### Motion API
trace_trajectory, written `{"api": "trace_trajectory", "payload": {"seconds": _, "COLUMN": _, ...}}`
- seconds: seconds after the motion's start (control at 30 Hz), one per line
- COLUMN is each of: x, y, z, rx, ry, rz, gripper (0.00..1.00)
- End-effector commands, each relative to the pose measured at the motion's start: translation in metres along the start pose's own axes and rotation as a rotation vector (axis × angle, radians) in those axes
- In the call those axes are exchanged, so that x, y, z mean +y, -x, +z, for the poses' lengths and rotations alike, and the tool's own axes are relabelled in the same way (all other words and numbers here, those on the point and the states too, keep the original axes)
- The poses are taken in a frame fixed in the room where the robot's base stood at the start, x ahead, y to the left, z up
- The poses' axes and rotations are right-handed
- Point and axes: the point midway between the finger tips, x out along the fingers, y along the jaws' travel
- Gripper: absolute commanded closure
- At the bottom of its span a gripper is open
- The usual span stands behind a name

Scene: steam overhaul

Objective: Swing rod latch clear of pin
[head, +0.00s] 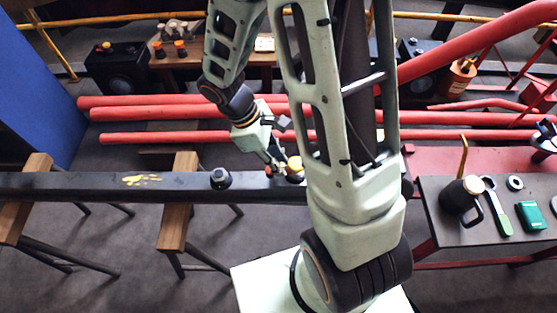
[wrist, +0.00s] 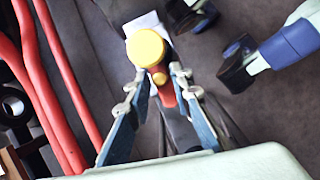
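A long dark rod (head: 100,187) lies across wooden-topped trestles in the head view. A round yellow cap (head: 295,163) sits near its right part, beside my forearm. My gripper (head: 275,162) is low over the rod, left of the cap. Its fingers (wrist: 161,74) are apart, one on each side of the red piece; contact is unclear. I cannot make out a separate pin. My arm hides part of the rod.
A dark round fitting (head: 220,178) stands on the rod to the left. Red pipes (head: 190,103) run behind. A side table (head: 450,228) at the right holds a black oil can (head: 461,194), a green-handled tool (head: 498,206) and a green box (head: 531,216).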

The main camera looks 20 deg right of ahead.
Motion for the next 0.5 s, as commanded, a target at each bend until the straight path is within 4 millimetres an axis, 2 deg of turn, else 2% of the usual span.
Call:
{"api": "trace_trajectory", "payload": {"seconds": 0.03, "x": 0.0001, "y": 0.0001, "z": -0.0001, "rx": 0.000, "ry": 0.000, "rz": 0.000, "gripper": 0.87}}
{"api": "trace_trajectory", "payload": {"seconds": 0.17, "x": 0.0001, "y": 0.0002, "z": -0.0002, "rx": 0.000, "ry": 0.000, "rz": 0.000, "gripper": 1.00}}
{"api": "trace_trajectory", "payload": {"seconds": 0.33, "x": 0.0002, "y": 0.0005, "z": -0.0002, "rx": 0.000, "ry": 0.013, "rz": 0.006, "gripper": 1.00}}
{"api": "trace_trajectory", "payload": {"seconds": 0.5, "x": 0.0034, "y": 0.0011, "z": -0.0013, "rx": 0.001, "ry": 0.161, "rz": 0.067, "gripper": 1.00}}
